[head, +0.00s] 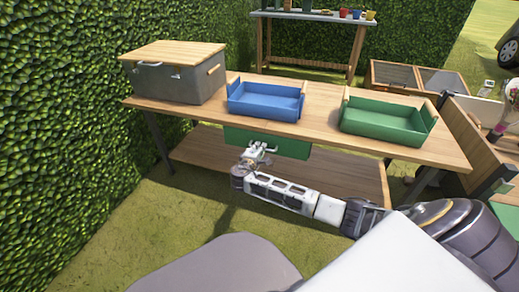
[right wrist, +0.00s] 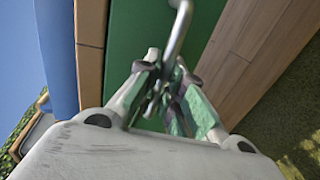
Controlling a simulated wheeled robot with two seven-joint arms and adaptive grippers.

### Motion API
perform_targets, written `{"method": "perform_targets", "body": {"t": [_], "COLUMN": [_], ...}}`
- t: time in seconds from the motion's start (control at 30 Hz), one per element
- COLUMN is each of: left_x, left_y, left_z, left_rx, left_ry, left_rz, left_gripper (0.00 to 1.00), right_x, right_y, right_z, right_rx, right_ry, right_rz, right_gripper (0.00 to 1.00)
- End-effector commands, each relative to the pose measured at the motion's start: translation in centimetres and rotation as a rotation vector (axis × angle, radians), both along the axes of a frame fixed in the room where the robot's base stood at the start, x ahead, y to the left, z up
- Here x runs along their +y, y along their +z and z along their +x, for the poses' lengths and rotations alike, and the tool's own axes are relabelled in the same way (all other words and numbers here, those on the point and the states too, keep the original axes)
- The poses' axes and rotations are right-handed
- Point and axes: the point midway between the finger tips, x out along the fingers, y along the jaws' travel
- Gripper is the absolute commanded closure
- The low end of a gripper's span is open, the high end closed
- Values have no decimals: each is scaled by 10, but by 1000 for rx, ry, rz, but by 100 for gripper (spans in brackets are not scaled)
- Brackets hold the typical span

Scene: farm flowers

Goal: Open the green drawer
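The green drawer (head: 295,148) hangs under the front edge of the wooden table, and its front appears close under the tabletop. Its green face (right wrist: 125,35) fills the upper middle of the right wrist view. A curved metal handle (right wrist: 181,25) stands out from that face. My right gripper (head: 259,152) is at the drawer front, with its arm coming in from the right. In the right wrist view its fingers (right wrist: 166,82) are drawn together around the handle bar. The fingertips partly hide the handle. My left gripper is not in view.
The wooden table (head: 318,122) bears a blue tray (head: 264,101), a green tray (head: 385,124) and a grey box (head: 180,83) with a wooden lid. A lower shelf (head: 335,179) lies beneath the drawer. A hedge borders the left. Grass in front is open.

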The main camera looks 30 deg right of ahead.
Motion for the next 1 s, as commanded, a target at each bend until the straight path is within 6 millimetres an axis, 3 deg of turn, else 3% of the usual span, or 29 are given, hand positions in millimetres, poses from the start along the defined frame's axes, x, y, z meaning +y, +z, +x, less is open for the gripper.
{"method": "perform_targets", "body": {"t": [0.57, 1.0], "left_x": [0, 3], "left_y": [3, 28], "left_z": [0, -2], "left_rx": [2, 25], "left_ry": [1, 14], "left_rz": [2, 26], "left_gripper": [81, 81], "right_x": [5, 37], "right_y": [0, 1], "right_z": [-3, -31], "right_rx": [1, 4], "right_ry": [1, 2], "right_rz": [2, 2], "right_gripper": [100, 100]}}
